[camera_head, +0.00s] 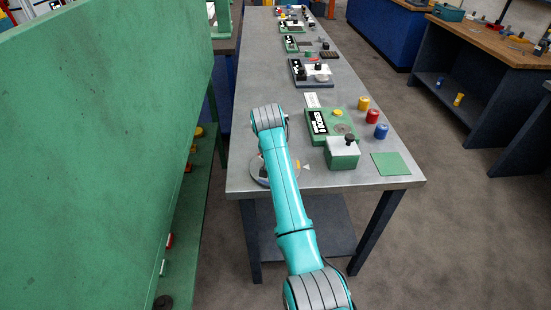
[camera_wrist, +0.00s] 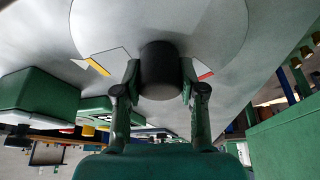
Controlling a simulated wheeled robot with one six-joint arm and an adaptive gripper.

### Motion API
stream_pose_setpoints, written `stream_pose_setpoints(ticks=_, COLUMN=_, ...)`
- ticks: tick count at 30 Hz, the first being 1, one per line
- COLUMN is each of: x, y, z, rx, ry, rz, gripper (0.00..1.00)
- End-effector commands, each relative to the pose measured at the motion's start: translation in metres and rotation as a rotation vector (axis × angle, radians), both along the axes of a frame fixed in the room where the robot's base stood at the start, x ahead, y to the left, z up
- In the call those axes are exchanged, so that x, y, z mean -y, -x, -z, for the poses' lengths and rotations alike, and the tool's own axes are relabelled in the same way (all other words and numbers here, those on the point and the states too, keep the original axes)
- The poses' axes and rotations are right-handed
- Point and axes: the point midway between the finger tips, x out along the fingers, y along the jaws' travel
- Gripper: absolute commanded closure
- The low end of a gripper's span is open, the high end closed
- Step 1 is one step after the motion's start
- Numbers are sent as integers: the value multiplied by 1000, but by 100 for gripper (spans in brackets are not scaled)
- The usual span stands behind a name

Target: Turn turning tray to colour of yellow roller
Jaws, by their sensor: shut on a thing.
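The turning tray (camera_head: 259,170) is a grey disc at the table's near left, mostly hidden by my arm in the head view. In the wrist view the tray (camera_wrist: 215,25) fills the upper middle, with a yellow mark (camera_wrist: 98,66) at left and a red mark (camera_wrist: 205,75) at right. A small white pointer (camera_wrist: 80,64) lies by the rim near the yellow mark. My gripper (camera_wrist: 160,82) is shut on the tray's dark round knob (camera_wrist: 160,62). A yellow roller (camera_head: 363,103) stands behind a red roller (camera_head: 373,116) and a blue roller (camera_head: 381,131).
A green bender base (camera_head: 345,128) with a black label and a yellow round piece (camera_head: 338,113) stands right of my arm. A green block (camera_head: 342,158) with a white top and dark knob is nearer. A green mat (camera_head: 391,164) lies at the near right corner.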

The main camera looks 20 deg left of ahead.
Motion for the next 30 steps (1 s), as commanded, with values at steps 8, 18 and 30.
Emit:
stream_pose_setpoints(ticks=8, x=1, y=0, z=0, rx=0, ry=0, rz=-1, gripper=43)
stream_pose_setpoints(ticks=18, x=1, y=0, z=0, rx=1, ry=1, rz=-2, gripper=35)
stream_pose_setpoints(ticks=30, x=1, y=21, z=-52, rx=4, ry=-2, rz=-2, gripper=35)
